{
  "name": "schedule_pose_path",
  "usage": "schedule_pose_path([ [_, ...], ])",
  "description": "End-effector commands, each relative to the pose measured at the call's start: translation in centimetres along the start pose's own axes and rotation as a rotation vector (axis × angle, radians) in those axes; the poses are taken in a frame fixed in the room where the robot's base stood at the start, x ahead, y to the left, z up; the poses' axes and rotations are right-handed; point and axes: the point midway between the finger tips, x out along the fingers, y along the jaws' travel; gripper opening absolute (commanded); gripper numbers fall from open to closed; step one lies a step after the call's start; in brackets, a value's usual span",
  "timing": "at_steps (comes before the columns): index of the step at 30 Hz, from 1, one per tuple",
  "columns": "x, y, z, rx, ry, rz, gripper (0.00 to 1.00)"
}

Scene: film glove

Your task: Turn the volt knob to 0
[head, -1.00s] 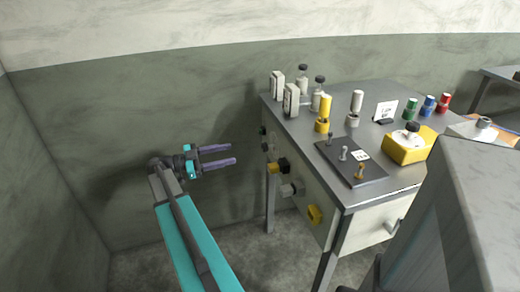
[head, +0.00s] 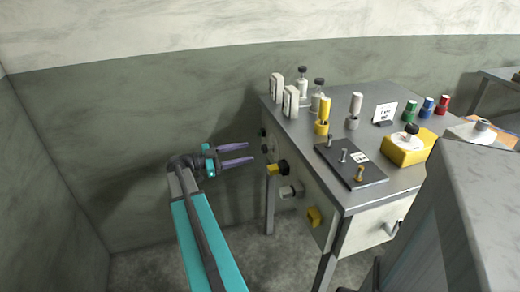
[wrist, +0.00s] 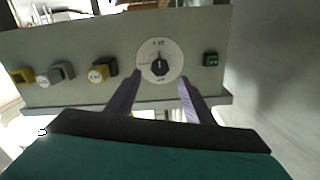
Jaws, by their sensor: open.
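The volt knob (wrist: 159,66) is a black knob on a round white dial (wrist: 146,51) on the side panel of the metal table, near the panel's upper middle in the wrist view. The lettering on the dial is too small to read surely. My gripper (head: 252,153) is open and empty, its two purple fingers pointing at the panel. In the wrist view its fingertips (wrist: 160,80) lie left and right of the dial's lower part, apart from the knob. In the head view the knob is seen edge-on, and I cannot make out its setting.
Yellow-and-black (head: 279,168), grey (head: 291,190) and yellow (head: 314,216) knobs stick out of the same panel. A small dark green switch (wrist: 210,59) is on the dial's other side. Bottles, cylinders and a black switch plate (head: 362,171) stand on the tabletop. The wall side is clear.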

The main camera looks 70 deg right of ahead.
Motion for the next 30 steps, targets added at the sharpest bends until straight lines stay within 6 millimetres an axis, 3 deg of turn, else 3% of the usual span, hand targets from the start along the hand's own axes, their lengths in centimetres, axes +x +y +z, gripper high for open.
schedule_pose_path([
  [13,5.8,0.0,-0.1,0.0,0.001,0.001,0.48],
  [27,6.7,0.0,0.0,0.0,0.0,-0.001,0.48],
  [30,6.7,0.0,0.0,0.0,0.0,-0.001,0.34],
])
